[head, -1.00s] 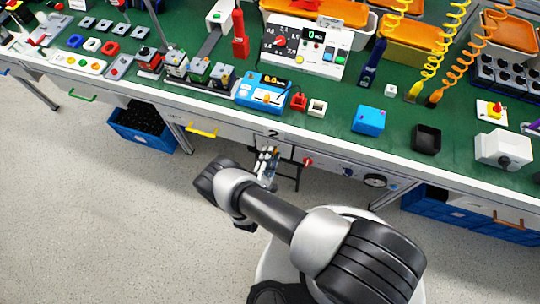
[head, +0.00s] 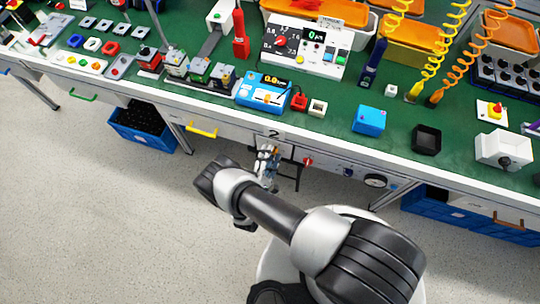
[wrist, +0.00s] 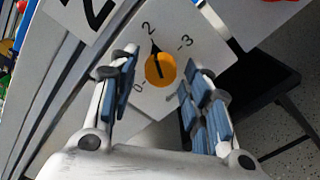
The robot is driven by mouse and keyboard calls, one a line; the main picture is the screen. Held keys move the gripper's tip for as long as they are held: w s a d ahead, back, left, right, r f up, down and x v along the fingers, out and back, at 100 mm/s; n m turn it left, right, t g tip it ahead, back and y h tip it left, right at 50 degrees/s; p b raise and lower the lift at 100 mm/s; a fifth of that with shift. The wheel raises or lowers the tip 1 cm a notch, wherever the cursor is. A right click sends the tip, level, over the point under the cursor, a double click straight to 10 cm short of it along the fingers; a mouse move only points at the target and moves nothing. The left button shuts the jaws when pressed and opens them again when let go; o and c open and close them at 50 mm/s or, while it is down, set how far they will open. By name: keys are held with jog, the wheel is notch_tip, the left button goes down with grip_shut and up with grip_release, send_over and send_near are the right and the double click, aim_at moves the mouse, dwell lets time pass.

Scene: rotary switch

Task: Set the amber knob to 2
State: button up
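The amber knob (wrist: 160,69) is a round dial on a pale plate (wrist: 180,22) in the wrist view. The plate carries the marks 0, 2 and 3. The knob's black pointer runs up and slightly left, toward the 2. My gripper (wrist: 164,75) is open, with one blue-padded finger on each side of the knob. I see a gap between the knob and each finger in this view; how deep the fingertips reach is unclear. In the head view my gripper (head: 267,163) is at the bench front below a "2" label, and it mostly hides the knob.
The bench top (head: 345,145) above is crowded with devices, including a blue meter (head: 262,94). A red knob (head: 308,161) and a round gauge (head: 375,181) sit to the right on the front panel. A dark stool-like frame (wrist: 245,85) stands below. The floor in front is clear.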

dwell(0.3)
jog(key=v, duration=1.2)
jog(key=shift+r, duration=0.1)
jog(key=w+d+r+m+g+h, duration=0.2)
jog(key=r+m+g, duration=0.25)
jog(key=r, duration=0.55)
jog(key=w+d+r+m+g+h, duration=0.25)
jog(key=r+m+g, duration=0.2)
jog(key=r, duration=0.45)
jog(key=w+d+r+m+g+h, duration=0.1)
jog(key=w+d+r+m+g, duration=0.3)
jog(key=r, duration=0.6)
jog(key=s+d+r+m+y, duration=0.2)
jog(key=s+r+y, duration=0.2)
jog(key=r, duration=0.3)
jog(key=s+d+r+m+y, duration=0.2)
jog(key=s+d+r+y, duration=0.1)
jog(key=s+r, duration=0.4)
jog(key=s+d+r+m+y, duration=0.3)
jog(key=s+r, duration=0.3)
jog(key=r, duration=0.2)
jog(key=shift+d+r+t+y, duration=0.25)
jog(key=shift+t+y, duration=0.15)
jog(key=shift+y, duration=0.45)
